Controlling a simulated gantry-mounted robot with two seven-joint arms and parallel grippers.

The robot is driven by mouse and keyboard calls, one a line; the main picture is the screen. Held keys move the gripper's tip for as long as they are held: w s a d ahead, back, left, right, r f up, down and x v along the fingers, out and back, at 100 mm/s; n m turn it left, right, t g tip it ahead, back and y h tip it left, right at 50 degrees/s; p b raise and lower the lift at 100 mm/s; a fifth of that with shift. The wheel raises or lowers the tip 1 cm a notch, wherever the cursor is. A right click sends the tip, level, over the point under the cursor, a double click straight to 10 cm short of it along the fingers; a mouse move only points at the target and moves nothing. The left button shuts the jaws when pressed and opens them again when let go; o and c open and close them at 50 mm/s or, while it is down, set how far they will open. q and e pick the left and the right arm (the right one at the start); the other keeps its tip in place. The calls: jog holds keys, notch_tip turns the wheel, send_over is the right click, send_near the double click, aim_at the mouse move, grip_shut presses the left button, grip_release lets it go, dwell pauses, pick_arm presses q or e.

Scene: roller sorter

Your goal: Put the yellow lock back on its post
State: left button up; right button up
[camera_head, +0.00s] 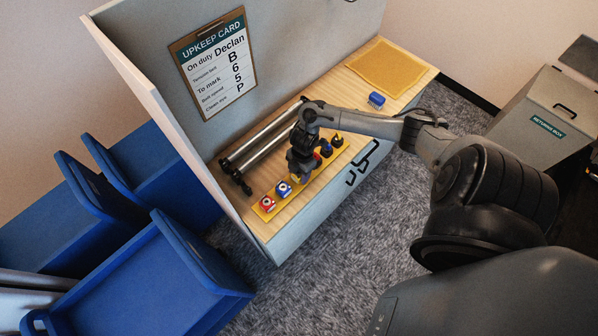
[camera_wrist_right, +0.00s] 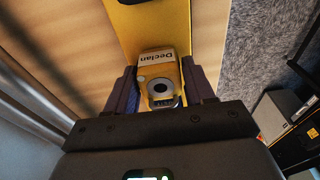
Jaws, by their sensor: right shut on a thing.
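The yellow lock (camera_wrist_right: 158,66), labelled "Declan", sits between the two fingers of my right gripper (camera_wrist_right: 162,90) in the right wrist view. The gripper is shut on it. In the head view my right gripper (camera_head: 301,172) points down over the yellow strip (camera_head: 257,212) along the bench's front edge. The gripper mostly hides the lock there. I cannot tell whether the lock touches a post or the strip. My left gripper is not in view.
A red lock (camera_head: 267,203) and a blue lock (camera_head: 283,188) stand on the strip beside my gripper. Dark posts (camera_head: 337,140) are on its other side. Metal rollers (camera_head: 262,135) lie behind.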

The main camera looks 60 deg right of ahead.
jog(key=shift+f, duration=0.15)
dwell(0.7)
jog(key=o, duration=1.2)
